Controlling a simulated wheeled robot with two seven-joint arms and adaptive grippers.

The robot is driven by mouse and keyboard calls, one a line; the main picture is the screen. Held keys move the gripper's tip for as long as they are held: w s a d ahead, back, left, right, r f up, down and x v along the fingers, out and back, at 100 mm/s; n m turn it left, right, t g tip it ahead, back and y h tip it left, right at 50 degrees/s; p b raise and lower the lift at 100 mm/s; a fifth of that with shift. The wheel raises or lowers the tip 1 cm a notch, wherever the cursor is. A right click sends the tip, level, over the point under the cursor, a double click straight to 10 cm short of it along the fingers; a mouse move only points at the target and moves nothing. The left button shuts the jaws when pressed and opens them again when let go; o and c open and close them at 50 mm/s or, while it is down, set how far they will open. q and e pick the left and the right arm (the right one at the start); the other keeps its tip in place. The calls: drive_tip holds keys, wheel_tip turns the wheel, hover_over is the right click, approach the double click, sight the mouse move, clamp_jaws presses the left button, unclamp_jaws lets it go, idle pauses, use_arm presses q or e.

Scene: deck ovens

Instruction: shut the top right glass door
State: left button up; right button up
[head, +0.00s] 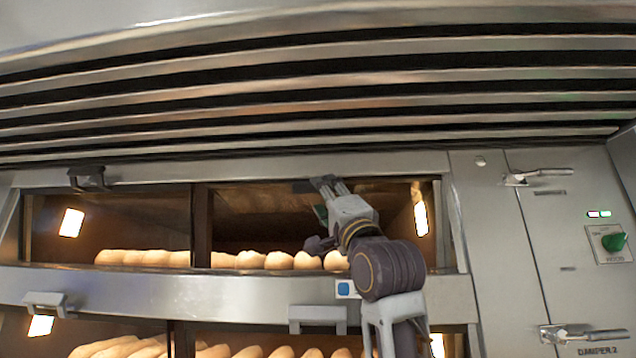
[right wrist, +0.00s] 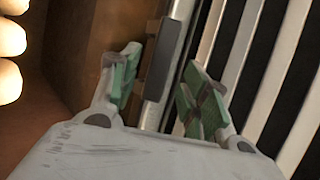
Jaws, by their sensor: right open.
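The top right glass door (head: 270,225) is in the upper deck of the oven, in the middle of the head view, with loaves visible behind it. How far it stands open is hard to tell. Its dark handle (right wrist: 168,58) shows in the right wrist view, by a metal rail at the top of the opening. My right gripper (head: 325,187) is at this top edge, partly hiding the handle. In the right wrist view its green-padded fingers (right wrist: 158,92) are apart, one on each side of the handle's line. Contact cannot be told. My left gripper is out of view.
The top left door (head: 110,220) has its own handle (head: 90,178). A lower deck handle (head: 317,318) sticks out below. Slatted vents (head: 300,105) run above the doors. A control panel with a green knob (head: 613,242) is at the right.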

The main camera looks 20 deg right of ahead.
drive_tip(key=p+x, duration=0.1)
drive_tip(key=x, duration=0.3)
drive_tip(key=shift+w+a+r+p, duration=0.1)
drive_tip(key=shift+w+r+p, duration=0.25)
drive_tip(key=shift+w+r, duration=0.1)
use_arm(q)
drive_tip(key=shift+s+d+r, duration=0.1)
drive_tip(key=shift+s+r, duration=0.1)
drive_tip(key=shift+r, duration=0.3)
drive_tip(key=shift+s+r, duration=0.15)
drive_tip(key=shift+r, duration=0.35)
use_arm(e)
drive_tip(key=shift+w+r, duration=0.1)
drive_tip(key=shift+w, duration=0.15)
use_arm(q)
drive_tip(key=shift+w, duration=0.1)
use_arm(e)
drive_tip(key=shift+c, duration=0.4)
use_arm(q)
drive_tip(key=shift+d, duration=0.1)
use_arm(e)
clamp_jaws()
